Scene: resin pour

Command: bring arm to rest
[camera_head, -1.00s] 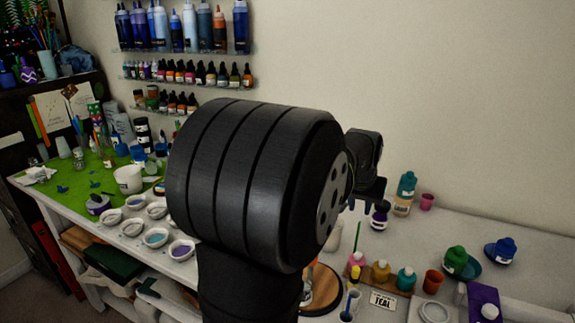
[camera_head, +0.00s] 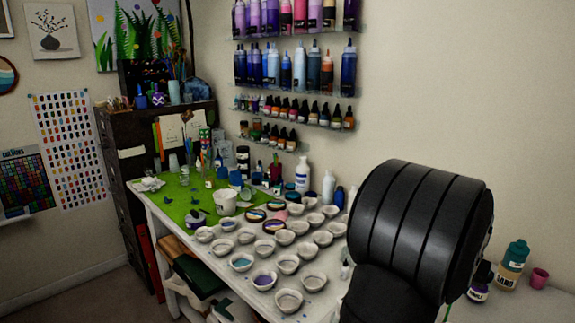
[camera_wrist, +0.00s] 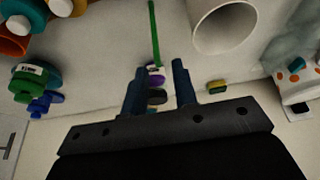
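My gripper (camera_wrist: 158,82) shows in the wrist view with its two dark fingers apart and nothing held between them. A small purple and dark item (camera_wrist: 156,78) shows in the gap, seemingly beyond the fingers. In the head view my black arm link fills the right side and my gripper is hidden behind it. The white worktable (camera_head: 157,215) runs along the wall below the arm.
Several white cups (camera_head: 288,264) cover the table left of my arm. A teal-capped bottle (camera_head: 511,265) and a pink cup (camera_head: 539,278) stand right of it. In the wrist view, a green bottle (camera_wrist: 32,82) is left and a white cylinder (camera_wrist: 222,24) upper right.

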